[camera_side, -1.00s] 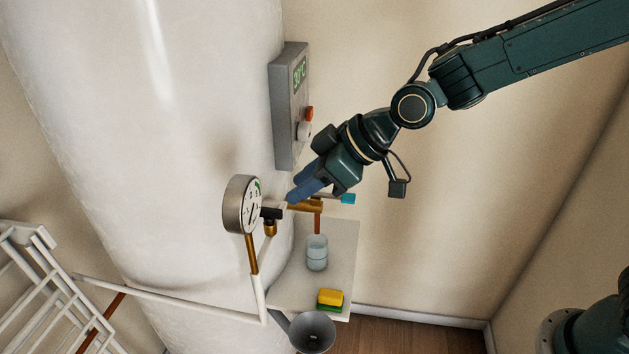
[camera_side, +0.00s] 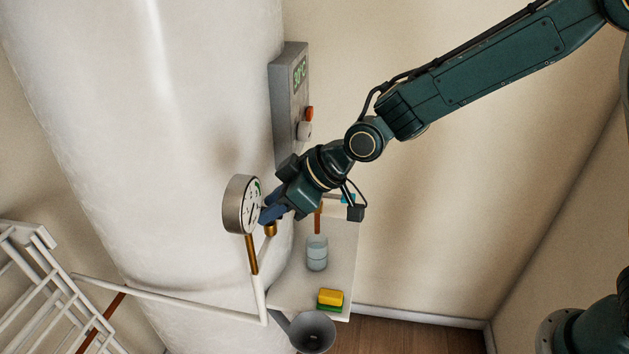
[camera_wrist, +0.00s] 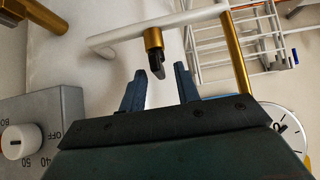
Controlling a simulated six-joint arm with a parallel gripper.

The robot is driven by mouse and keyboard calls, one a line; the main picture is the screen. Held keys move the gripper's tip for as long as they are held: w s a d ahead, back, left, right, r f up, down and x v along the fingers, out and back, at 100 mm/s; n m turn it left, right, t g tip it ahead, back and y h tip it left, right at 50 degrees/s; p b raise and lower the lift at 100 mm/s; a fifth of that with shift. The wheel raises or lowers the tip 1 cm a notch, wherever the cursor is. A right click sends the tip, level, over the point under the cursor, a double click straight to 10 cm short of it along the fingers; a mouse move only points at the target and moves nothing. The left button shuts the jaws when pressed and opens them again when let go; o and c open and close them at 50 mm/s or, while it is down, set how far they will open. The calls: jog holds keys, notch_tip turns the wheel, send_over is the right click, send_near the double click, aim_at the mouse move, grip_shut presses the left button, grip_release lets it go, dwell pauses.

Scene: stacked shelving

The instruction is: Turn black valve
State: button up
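The black valve (camera_wrist: 158,62) is a small dark lever under a brass fitting (camera_wrist: 153,39) in the wrist view. In the side view the fingers hide the lever; only a bit of brass (camera_side: 270,229) shows below them. My gripper (camera_side: 269,211) is beside the pressure gauge at the valve's place. In the wrist view my gripper (camera_wrist: 160,70) is open, its two blue fingers apart, with the black lever showing in the gap between the tips. I cannot tell whether a finger touches it.
The round gauge (camera_side: 240,205) is close to the fingers. A grey control box (camera_side: 291,105) with knobs hangs above on the white tank (camera_side: 150,150). Below are a shelf (camera_side: 345,250) with a glass (camera_side: 317,253) and sponge (camera_side: 330,299), a funnel (camera_side: 312,332) and a white pipe (camera_side: 170,299).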

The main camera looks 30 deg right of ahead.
grip_shut()
jog(key=shift+d+n, duration=0.1)
jog(key=shift+n, duration=0.3)
jog(key=n+g, duration=0.1)
jog(key=n+g+y, duration=0.1)
jog(key=n, duration=0.1)
jog(key=n+g+y, duration=0.1)
jog(key=n+g, duration=0.1)
jog(key=shift+w+d, duration=0.15)
jog(key=shift+w, duration=0.2)
jog(key=n+g, duration=0.2)
jog(key=n, duration=0.1)
jog(key=shift+w+f+n+g+y, duration=0.1)
jog(key=shift+w+n+g+y, duration=0.05)
jog(key=shift+n+g+y, duration=0.2)
jog(key=shift+w+n+g, duration=0.15)
jog(key=shift+n+g, duration=1.3)
jog(key=shift+n, duration=0.4)
jog(key=shift+h, duration=0.45)
